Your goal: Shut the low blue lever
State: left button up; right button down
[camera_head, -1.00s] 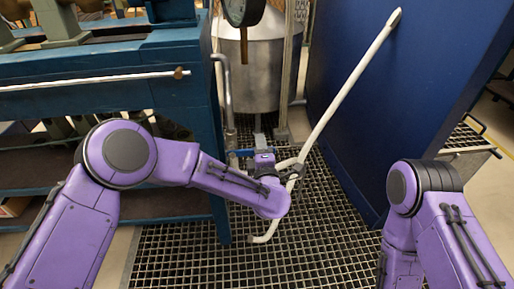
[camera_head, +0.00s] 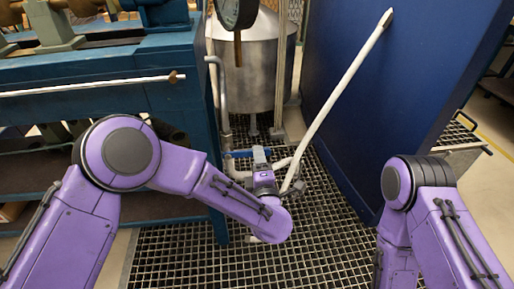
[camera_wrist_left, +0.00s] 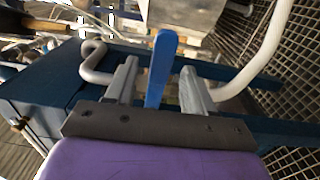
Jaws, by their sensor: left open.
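The low blue lever (camera_head: 238,153) lies roughly level on a pale pipe near the floor grating, just left of my left gripper. My left gripper (camera_head: 260,156) is beside it in the head view. In the left wrist view the blue lever (camera_wrist_left: 163,60) stands between the two grey fingers of my left gripper (camera_wrist_left: 160,84). The fingers are open, with a gap on each side of the lever. I cannot tell how far down between the fingers it reaches. My right arm shows at the right, but its gripper is out of view.
A blue-green workbench (camera_head: 100,75) stands at the left, close to my left arm. A long pale pipe (camera_head: 340,95) slants up to a dark blue panel (camera_head: 410,90). A metal tank (camera_head: 258,70) and a gauge (camera_head: 236,12) are behind. Open floor grating (camera_head: 310,235) lies in front.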

pick_arm(q)
jog(key=s, duration=0.4)
jog(key=shift+s+d, duration=0.35)
jog(key=shift+s, duration=0.05)
